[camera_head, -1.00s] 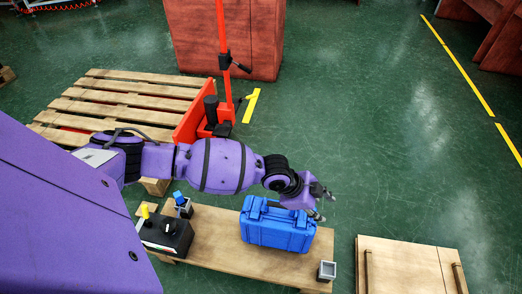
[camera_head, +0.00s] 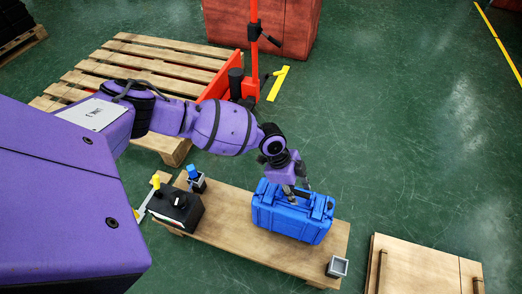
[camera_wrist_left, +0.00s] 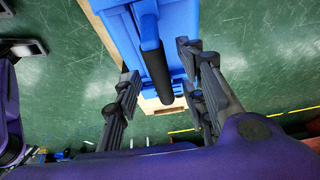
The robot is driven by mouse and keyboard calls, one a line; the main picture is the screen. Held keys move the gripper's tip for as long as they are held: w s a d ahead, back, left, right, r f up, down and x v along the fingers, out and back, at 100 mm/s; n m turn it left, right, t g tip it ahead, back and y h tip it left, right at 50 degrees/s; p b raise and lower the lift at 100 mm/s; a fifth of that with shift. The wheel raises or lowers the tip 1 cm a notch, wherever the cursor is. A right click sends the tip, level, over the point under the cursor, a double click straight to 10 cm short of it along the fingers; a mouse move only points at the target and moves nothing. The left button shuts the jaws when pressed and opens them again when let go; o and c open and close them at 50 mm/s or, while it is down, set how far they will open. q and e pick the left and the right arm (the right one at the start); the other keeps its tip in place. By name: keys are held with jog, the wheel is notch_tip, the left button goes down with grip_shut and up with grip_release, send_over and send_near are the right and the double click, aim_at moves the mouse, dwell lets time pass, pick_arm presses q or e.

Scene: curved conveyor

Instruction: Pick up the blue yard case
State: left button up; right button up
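The blue yard case (camera_head: 285,222) stands on a low wooden table in the head view, its handle on top. My left gripper (camera_head: 297,197) is right over the case, pointing down at the handle. In the left wrist view the case (camera_wrist_left: 180,20) fills the top middle, and its handle with a black grip (camera_wrist_left: 157,75) runs between the two spread fingers of my left gripper (camera_wrist_left: 160,68). The fingers are open, one on each side of the handle, with visible gaps. My right gripper is not in view.
The wooden table (camera_head: 232,228) also holds a black box (camera_head: 178,208) with a yellow knob, a small blue-topped item (camera_head: 195,178) and a small grey square holder (camera_head: 337,266). A pallet (camera_head: 150,65) and red pallet jack (camera_head: 254,45) stand behind.

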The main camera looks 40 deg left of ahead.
pick_arm(q)
jog(key=shift+w+d+f, duration=0.25)
jog(key=shift+f, duration=0.1)
jog(key=c, duration=0.8)
grip_shut()
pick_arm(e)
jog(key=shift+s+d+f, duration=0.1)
pick_arm(q)
jog(key=shift+w+r, duration=0.1)
jog(key=shift+w, duration=0.05)
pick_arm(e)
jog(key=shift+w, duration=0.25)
